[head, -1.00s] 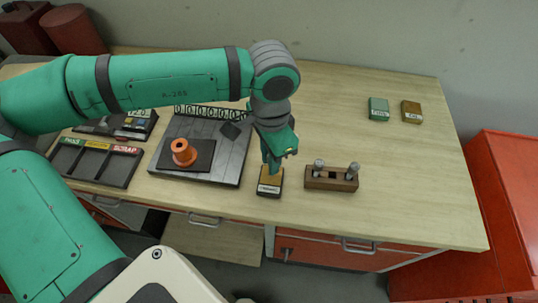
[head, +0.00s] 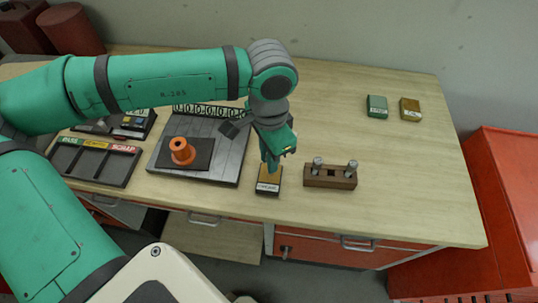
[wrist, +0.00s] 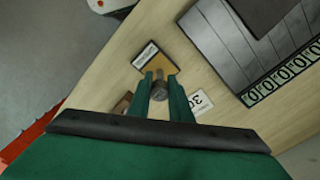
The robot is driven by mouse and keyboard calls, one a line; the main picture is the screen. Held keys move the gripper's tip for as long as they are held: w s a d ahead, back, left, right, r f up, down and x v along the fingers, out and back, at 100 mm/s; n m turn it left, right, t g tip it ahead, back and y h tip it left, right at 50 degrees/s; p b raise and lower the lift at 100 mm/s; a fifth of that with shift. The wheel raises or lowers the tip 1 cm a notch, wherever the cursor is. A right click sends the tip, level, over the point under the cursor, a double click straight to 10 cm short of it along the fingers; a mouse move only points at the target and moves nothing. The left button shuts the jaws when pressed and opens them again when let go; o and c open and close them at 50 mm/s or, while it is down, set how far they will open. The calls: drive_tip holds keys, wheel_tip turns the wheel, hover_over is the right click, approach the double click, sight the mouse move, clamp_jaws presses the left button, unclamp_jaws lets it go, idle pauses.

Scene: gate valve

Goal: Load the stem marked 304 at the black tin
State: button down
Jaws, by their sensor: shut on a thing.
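My gripper (head: 271,166) is shut on a grey metal stem (wrist: 159,88), seen between the fingers in the wrist view. The stem is right over or at a small tin with dark sides, a tan top and a white label (head: 268,181); the tin also shows in the wrist view (wrist: 152,62). I cannot tell whether the stem touches it. A white card (wrist: 201,101) reading "30" shows beside the right finger, partly hidden by it. A wooden stem block (head: 317,182) right of the tin holds two upright stems, with an empty hole between.
A dark plate (head: 225,165) with an orange valve part (head: 182,151) lies left of the tin. A sorting tray (head: 90,168) stands further left. A green tin (head: 377,106) and a brown tin (head: 410,109) sit back right.

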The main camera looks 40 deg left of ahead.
drive_tip(key=shift+f, duration=0.35)
idle(0.3)
drive_tip(key=shift+w+f, duration=0.1)
drive_tip(key=shift+w, duration=0.05)
idle(0.6)
drive_tip(key=shift+s+a, duration=0.1)
drive_tip(key=shift+s, duration=0.1)
drive_tip(key=shift+w+r, duration=0.1)
drive_tip(key=shift+r, duration=0.1)
drive_tip(key=shift+d+r, duration=0.25)
drive_tip(key=shift+a+r, duration=0.15)
drive_tip(key=shift+r, duration=2.95)
